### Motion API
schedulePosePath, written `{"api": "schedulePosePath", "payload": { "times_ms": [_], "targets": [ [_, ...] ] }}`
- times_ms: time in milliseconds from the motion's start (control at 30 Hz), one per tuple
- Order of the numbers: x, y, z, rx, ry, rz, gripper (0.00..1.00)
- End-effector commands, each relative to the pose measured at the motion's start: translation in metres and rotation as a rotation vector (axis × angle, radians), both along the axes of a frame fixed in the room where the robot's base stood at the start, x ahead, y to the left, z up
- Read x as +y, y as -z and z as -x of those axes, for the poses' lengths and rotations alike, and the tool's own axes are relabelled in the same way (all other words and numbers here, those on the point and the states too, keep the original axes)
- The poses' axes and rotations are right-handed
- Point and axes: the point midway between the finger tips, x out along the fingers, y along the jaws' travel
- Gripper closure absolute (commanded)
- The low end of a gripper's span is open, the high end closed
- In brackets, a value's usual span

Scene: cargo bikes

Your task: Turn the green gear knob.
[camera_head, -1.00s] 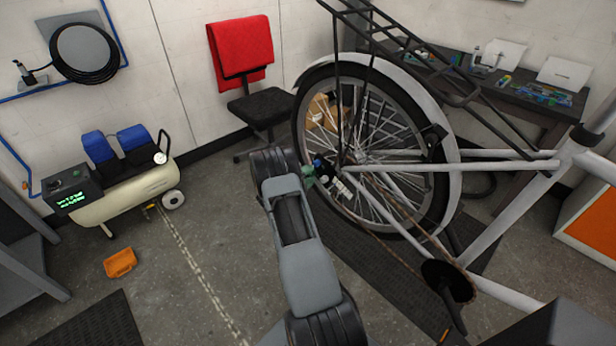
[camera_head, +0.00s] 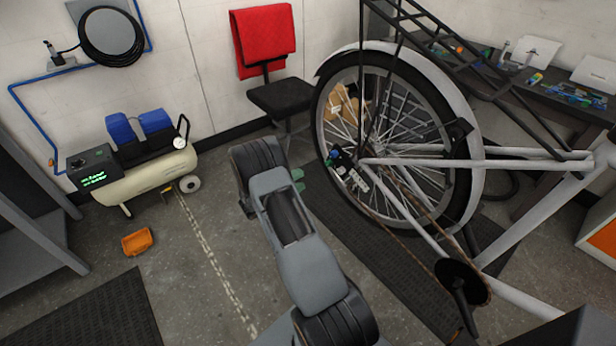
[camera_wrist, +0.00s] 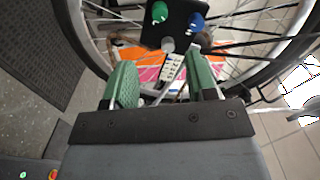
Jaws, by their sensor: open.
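The green gear knob (camera_wrist: 160,12) shows at the top of the wrist view, on a dark box (camera_wrist: 176,28) at the bicycle's rear wheel hub. A blue knob (camera_wrist: 197,22) sits to its right and a pale grey knob (camera_wrist: 168,45) below. In the head view my gripper (camera_head: 297,180) is mostly hidden behind my arm, left of the box with a gap between.
The bicycle's rear wheel (camera_head: 400,110), chain and crank (camera_head: 462,284) are close on the right. A compressor (camera_head: 145,175) and an orange tray (camera_head: 137,241) are at the left. A black chair (camera_head: 280,97) with red cloth stands behind. The floor left of my arm is mostly clear.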

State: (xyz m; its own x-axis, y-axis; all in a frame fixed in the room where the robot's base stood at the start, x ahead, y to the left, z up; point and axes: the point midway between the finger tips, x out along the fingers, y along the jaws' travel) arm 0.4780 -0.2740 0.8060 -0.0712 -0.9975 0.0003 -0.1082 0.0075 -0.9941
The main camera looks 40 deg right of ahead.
Motion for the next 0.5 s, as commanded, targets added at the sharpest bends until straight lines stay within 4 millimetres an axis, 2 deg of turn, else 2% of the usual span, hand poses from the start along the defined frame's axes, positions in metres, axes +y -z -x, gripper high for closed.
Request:
{"api": "schedulePosePath", "payload": {
  "times_ms": [200, 500],
  "targets": [
    [0.014, 0.000, -0.001, 0.001, 0.000, 0.000, 0.48],
    [0.015, 0.000, -0.001, 0.001, 0.000, 0.000, 0.48]
  ]
}}
